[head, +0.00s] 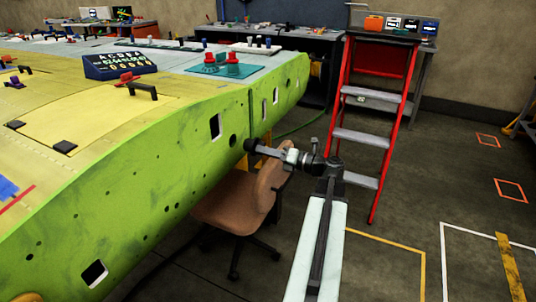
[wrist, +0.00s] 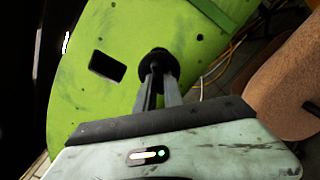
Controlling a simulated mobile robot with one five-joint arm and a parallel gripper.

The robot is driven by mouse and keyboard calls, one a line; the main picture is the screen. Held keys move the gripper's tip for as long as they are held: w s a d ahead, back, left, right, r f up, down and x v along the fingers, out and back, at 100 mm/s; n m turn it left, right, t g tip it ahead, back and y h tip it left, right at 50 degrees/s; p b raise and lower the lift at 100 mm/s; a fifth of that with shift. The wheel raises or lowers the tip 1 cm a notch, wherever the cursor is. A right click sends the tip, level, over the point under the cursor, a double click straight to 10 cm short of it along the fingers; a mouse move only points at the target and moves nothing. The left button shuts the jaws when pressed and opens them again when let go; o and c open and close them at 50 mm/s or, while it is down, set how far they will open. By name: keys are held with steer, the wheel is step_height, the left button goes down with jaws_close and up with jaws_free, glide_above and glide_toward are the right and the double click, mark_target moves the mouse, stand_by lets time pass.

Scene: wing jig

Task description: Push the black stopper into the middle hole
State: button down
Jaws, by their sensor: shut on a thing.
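The black stopper (head: 249,145) is held at the tip of my gripper (head: 262,149), in front of the green wing side (head: 130,200). In the wrist view the round stopper (wrist: 158,60) sits between the fingertips of my gripper (wrist: 158,78), which is shut on it. A dark round hole (head: 233,140) shows just left of the stopper in the head view. A rectangular opening (head: 215,126) is further left, and it also shows in the wrist view (wrist: 107,66). The stopper hides the face behind it; I cannot tell whether it touches.
A brown chair (head: 240,205) stands below my gripper, close to the wing, and shows at right in the wrist view (wrist: 290,80). A red stepladder (head: 375,130) stands behind to the right. The floor at right is mostly free.

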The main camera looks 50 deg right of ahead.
mark_target(252, 148)
steer(key=shift+x, duration=2.3)
steer(key=shift+w+a+f, duration=0.1)
steer(key=x, duration=0.4)
steer(key=shift+w, duration=0.1)
stand_by(0.5)
steer(key=c, duration=1.4)
jaws_free()
steer(key=shift+o, duration=0.2)
